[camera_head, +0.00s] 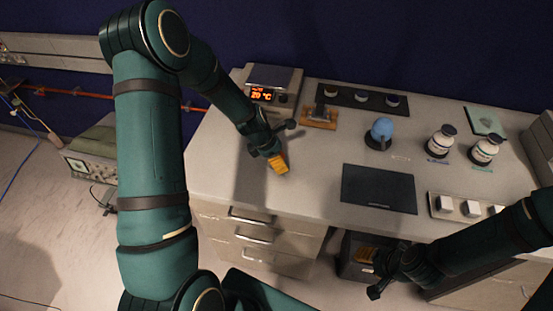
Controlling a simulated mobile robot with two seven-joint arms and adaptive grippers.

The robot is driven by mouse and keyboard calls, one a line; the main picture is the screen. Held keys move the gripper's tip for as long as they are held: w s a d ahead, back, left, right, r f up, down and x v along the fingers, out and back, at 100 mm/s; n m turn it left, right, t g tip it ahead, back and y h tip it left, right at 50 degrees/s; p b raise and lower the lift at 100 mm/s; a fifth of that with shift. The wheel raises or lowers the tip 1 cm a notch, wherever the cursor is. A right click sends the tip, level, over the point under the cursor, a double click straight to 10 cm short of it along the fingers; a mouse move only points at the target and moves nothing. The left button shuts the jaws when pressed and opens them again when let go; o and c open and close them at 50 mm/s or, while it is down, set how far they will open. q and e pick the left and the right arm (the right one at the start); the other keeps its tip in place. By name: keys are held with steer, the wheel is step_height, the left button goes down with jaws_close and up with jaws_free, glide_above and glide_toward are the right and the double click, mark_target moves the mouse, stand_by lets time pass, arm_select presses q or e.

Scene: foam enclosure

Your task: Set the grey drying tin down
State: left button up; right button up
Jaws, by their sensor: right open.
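I cannot pick out the grey drying tin with certainty. Small round tins (361,96) sit in a row on a black strip at the back of the bench, and one of them may be it.
A heater with a lit display (262,95) and an orange stand (318,117) are at the back left. A blue round object (382,128), white bottles (440,141) and a tray of pale blocks (445,204) lie right. The bench front between left gripper and mat is clear.

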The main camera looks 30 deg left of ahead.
arm_select(q)
steer(key=c, duration=0.4)
steer(key=shift+r, duration=0.1)
